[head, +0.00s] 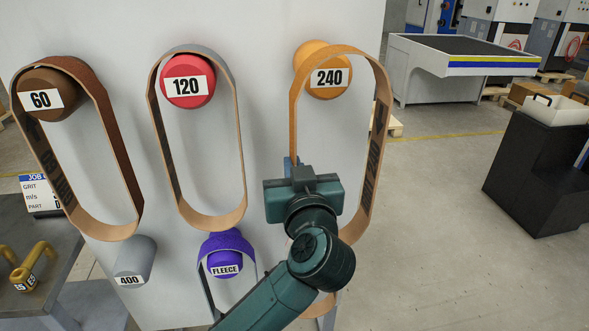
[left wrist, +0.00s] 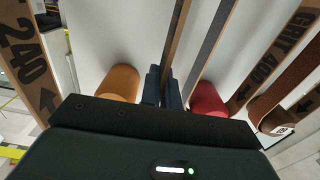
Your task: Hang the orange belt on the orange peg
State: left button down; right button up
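The orange belt (head: 379,110) is a tall loop at the right of the panel in the head view. Its top band encircles the labelled face of the orange peg (head: 323,80), marked 240; whether it rests on the peg is unclear. In the left wrist view the orange peg (left wrist: 118,82) lies between the belt's two strands, the one marked 240 (left wrist: 25,60) at far left. My left gripper (head: 293,165) is at the belt's left strand, below the peg. Its fingers (left wrist: 161,88) are closed on that strand. My arm hides part of the belt's lower end. My right gripper is not in view.
The red 120 peg (head: 187,88) and brown 60 peg (head: 47,98) carry belts on the left. The grey 400 peg (head: 134,262) is bare. A purple FLEECE peg (head: 224,262) sits below, near my arm. Open floor and a black cabinet (head: 530,170) are to the right.

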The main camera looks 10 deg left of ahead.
pick_arm(q)
jog(key=shift+w+r, duration=0.1)
jog(key=shift+x, duration=1.4)
jog(key=shift+w+a, duration=0.1)
jog(key=shift+w, duration=0.15)
jog(key=shift+x, duration=1.5)
jog(key=shift+w, duration=0.1)
jog(key=shift+x, duration=1.2)
